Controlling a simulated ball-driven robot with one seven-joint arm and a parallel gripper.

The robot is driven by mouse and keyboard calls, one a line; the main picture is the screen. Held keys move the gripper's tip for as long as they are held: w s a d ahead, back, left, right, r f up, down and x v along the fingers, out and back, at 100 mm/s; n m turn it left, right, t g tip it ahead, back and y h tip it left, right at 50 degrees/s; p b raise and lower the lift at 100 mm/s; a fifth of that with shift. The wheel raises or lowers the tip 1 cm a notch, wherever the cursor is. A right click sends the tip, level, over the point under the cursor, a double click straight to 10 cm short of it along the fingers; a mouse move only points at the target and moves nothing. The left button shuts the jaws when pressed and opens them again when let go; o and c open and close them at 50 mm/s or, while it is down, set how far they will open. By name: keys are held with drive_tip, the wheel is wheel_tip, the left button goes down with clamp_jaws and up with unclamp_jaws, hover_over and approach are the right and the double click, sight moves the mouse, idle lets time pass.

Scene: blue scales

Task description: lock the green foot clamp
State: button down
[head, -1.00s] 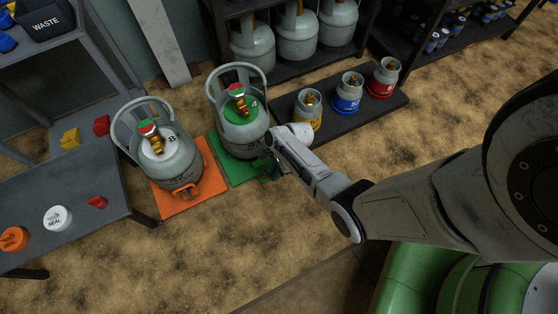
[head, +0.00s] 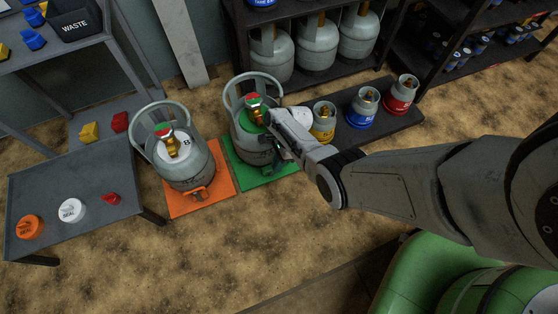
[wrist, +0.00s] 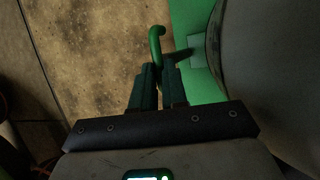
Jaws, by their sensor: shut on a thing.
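The green foot clamp (wrist: 156,42) shows in the wrist view as a bent green lever rising from between my fingers. My gripper (wrist: 158,84) is shut on this lever, beside the green base plate (wrist: 205,88). In the head view the green plate (head: 262,178) lies under a grey gas cylinder with a green top (head: 250,125). My gripper (head: 279,157) is at the cylinder's right side, low near the plate. My wrist hides most of the clamp in the head view.
An orange plate (head: 222,183) with a second grey cylinder (head: 190,168) stands to the left. Small yellow (head: 323,130), blue (head: 362,112) and red (head: 401,98) cylinders stand on a dark platform at the right. The floor in front is clear.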

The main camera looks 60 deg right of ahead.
drive_tip(key=shift+s+f, duration=0.25)
drive_tip(key=shift+f, duration=0.1)
drive_tip(key=c, duration=1.6)
unclamp_jaws()
drive_tip(key=o, duration=0.4)
drive_tip(key=shift+d, duration=0.1)
drive_tip(key=shift+o, duration=0.2)
drive_tip(key=shift+r, duration=0.3)
drive_tip(key=w+p+v, duration=0.1)
drive_tip(key=p+v, duration=0.5)
drive_tip(key=v, duration=0.4)
drive_tip(key=shift+s+d+r+p, duration=0.2)
drive_tip(key=shift+s+d+p, duration=0.1)
drive_tip(key=shift+s, duration=0.2)
